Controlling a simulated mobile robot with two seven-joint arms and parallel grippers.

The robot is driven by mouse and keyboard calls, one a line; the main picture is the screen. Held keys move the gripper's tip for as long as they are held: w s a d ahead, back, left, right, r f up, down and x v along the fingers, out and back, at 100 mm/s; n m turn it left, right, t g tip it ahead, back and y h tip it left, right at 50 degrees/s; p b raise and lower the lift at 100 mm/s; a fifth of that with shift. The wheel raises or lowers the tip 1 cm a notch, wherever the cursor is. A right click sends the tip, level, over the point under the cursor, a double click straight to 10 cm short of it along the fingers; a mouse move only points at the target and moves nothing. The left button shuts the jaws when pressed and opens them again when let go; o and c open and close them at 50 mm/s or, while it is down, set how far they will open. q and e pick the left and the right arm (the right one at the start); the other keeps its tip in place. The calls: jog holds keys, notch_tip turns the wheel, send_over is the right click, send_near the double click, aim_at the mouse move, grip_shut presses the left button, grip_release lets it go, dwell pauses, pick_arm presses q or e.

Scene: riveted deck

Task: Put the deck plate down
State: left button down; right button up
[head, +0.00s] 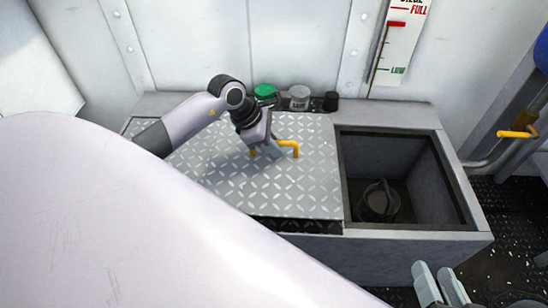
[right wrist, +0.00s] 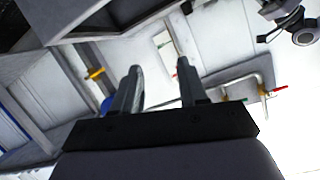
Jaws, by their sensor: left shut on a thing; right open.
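The deck plate (head: 230,181) is a grey diamond-tread panel in the head view. It lies over the left part of a grey box top and looks about level; I cannot tell whether it rests fully on it. A dark strip shows along its front edge. Its yellow handle (head: 290,147) is near the middle. My left gripper (head: 272,146) is shut on the handle; its fingers are partly hidden. My right gripper (head: 440,286) is at the bottom right of the head view, open and empty, and its two fingers show in the right wrist view (right wrist: 158,88).
Right of the plate is an open square well (head: 400,165) with a dark round fitting (head: 379,201) inside. A green-lidded jar (head: 265,92), a grey-lidded jar (head: 299,98) and a black cup (head: 331,101) stand on the back ledge. A yellow valve handle (head: 517,134) is at the right.

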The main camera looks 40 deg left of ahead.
pick_arm(q)
notch_tip(320, 180, down, 3)
jog(key=shift+f+b, duration=0.15)
jog(key=shift+b, duration=0.6)
jog(key=shift+f, duration=0.35)
pick_arm(e)
jog(key=shift+s+d+n+t, duration=0.15)
jog(key=shift+d+n+t, duration=0.15)
jog(key=shift+d, duration=0.25)
pick_arm(q)
jog(key=shift+f, duration=0.2)
pick_arm(e)
jog(key=shift+f, duration=0.1)
pick_arm(q)
jog(key=c, duration=1)
grip_release()
pick_arm(e)
jog(key=shift+d, duration=0.1)
